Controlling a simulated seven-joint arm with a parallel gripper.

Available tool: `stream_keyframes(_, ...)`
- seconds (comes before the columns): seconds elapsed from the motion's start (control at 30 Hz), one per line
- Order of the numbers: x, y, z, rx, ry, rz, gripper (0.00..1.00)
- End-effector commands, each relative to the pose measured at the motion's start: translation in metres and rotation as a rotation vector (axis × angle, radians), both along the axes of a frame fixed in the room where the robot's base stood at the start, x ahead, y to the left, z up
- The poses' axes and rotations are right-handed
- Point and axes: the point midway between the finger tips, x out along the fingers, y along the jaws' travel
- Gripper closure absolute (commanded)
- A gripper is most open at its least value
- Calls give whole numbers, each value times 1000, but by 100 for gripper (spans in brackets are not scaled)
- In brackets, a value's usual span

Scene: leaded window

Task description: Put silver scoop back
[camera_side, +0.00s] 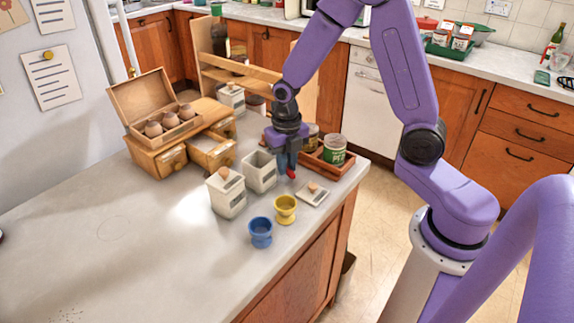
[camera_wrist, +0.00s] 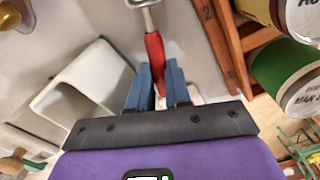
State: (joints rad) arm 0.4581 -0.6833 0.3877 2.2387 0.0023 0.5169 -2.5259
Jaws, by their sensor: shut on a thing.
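My gripper (camera_wrist: 158,88) is shut on the red handle of the silver scoop (camera_wrist: 154,48), whose metal end runs out of the top of the wrist view. In the side view my gripper (camera_side: 287,165) hangs over the counter, just right of an open white canister (camera_side: 248,180). The open canister also shows left of the fingers in the wrist view (camera_wrist: 60,98).
A lidded white canister (camera_side: 226,199), a blue cup (camera_side: 261,234) and a yellow cup (camera_side: 285,211) stand in front. A wooden tray (camera_side: 333,170) with tins, including a green one (camera_side: 335,151), is close on the right. Wooden drawers (camera_side: 152,160) stand at left. The front-left counter is clear.

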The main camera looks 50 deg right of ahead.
Motion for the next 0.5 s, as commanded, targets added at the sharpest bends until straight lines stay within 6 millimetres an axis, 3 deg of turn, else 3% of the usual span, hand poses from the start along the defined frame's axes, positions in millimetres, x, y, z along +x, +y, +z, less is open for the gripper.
stream_keyframes(0.5, -1, 0, -12, 0, 1, 0, 100)
